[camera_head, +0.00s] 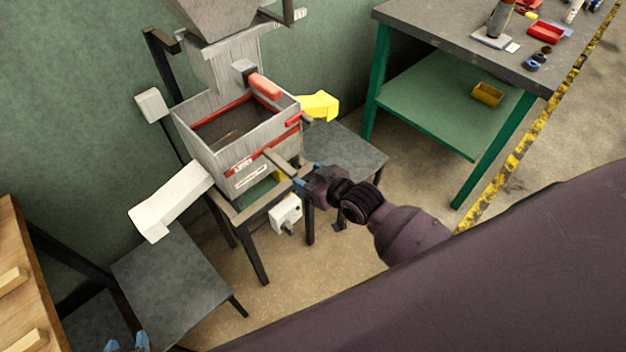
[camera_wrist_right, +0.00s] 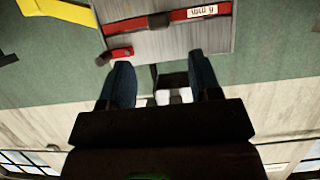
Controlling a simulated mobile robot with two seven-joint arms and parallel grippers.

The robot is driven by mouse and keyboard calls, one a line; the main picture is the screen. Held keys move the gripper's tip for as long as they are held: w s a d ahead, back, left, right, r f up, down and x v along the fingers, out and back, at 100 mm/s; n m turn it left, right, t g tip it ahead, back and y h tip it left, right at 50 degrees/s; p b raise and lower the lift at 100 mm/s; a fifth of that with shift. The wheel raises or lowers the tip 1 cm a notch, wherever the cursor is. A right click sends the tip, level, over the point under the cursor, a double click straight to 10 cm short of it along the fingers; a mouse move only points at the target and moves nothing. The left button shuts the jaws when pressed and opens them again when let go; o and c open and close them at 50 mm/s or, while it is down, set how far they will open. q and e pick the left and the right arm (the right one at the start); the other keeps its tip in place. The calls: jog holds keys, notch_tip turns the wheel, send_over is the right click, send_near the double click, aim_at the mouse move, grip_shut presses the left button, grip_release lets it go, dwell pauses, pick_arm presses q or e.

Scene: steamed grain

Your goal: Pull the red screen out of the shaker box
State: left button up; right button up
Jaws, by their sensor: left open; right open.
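The shaker box (camera_head: 190,148) is a grey open-topped box on a dark stand. The red screen (camera_head: 240,168) shows as a red strip across its front face, with a small white label, and a dark mesh shows inside the box. In the right wrist view the red strip (camera_wrist_right: 186,15) carries a "6 mm" label and a dark block. My right gripper (camera_head: 303,184) is open at the box's front right corner, below the strip; its two blue fingers (camera_wrist_right: 161,82) are apart, with no screen between them. My left gripper (camera_head: 127,343) is open at the bottom left edge, far from the box.
A white chute (camera_head: 170,203) sticks out left of the box and a yellow chute (camera_head: 320,105) right. Grey low tables (camera_head: 175,285) stand beside it. A green-legged workbench (camera_head: 445,105) is at the upper right. Open floor (camera_head: 300,275) lies in front.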

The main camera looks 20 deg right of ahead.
aim_at(288, 168)
jog(key=b+x, duration=0.1)
jog(key=x, duration=0.8)
grip_shut()
dwell(0.5)
